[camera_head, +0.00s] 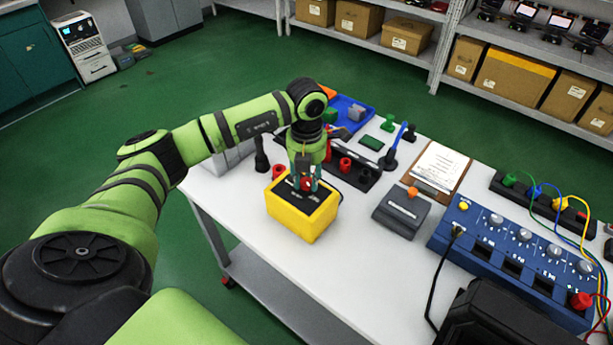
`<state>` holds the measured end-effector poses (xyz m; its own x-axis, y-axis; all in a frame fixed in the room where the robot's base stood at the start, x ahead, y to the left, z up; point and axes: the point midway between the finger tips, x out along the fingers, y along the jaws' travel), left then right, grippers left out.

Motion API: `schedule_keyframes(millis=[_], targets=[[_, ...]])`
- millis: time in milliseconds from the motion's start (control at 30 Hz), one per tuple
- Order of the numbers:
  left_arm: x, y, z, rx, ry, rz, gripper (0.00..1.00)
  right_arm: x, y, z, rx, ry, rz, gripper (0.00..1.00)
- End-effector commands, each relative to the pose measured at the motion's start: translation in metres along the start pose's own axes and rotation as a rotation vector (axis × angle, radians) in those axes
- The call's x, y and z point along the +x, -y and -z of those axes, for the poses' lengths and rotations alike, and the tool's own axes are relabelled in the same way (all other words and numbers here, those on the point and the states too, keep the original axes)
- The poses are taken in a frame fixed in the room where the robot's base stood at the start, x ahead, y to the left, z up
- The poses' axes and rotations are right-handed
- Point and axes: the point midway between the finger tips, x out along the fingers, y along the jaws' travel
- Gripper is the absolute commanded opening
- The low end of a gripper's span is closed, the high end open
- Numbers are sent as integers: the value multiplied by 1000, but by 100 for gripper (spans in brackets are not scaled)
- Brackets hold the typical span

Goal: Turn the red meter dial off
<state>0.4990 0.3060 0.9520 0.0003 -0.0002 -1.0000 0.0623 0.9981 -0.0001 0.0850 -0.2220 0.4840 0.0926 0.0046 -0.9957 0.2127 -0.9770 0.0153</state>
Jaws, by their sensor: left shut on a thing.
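A yellow meter (297,226) with a black top face stands near the front left part of the white table. Its red dial (307,184) shows between the fingers of my left gripper (305,182). The gripper points down over the meter's top and is shut on the dial. The fingers hide most of the dial, so its setting cannot be read. My right gripper is not in view.
Behind the meter is a black holder with red cups (345,165). To the right are a grey box with an orange knob (402,212), a clipboard (438,168) and a blue panel (472,230) with knobs and cables.

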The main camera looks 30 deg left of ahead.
Motion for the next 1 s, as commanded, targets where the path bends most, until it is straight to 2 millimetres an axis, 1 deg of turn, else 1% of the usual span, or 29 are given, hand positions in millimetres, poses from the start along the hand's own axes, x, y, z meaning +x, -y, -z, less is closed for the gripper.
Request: schedule_keyframes(millis=[133, 167, 200, 233, 467, 533, 667, 767, 1000], targets=[[1, 0, 0, -1, -2, 1, 0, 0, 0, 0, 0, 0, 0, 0], [1, 0, 0, -1, -2, 0, 36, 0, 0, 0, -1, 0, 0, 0], [1, 0, 0, -1, -2, 1, 52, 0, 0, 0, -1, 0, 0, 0], [1, 0, 0, -1, -2, 0, 56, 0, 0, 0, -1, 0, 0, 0], [0, 0, 0, 0, -1, 0, 56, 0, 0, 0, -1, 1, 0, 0], [0, 0, 0, 0, 0, 0, 56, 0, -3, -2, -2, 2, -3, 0], [-8, 0, -1, 0, 2, 1, 56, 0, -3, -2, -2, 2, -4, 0], [-24, 0, -2, 1, 6, 0, 56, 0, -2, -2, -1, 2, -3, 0], [-76, 0, -1, 0, 5, -1, 56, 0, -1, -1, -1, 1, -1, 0]])
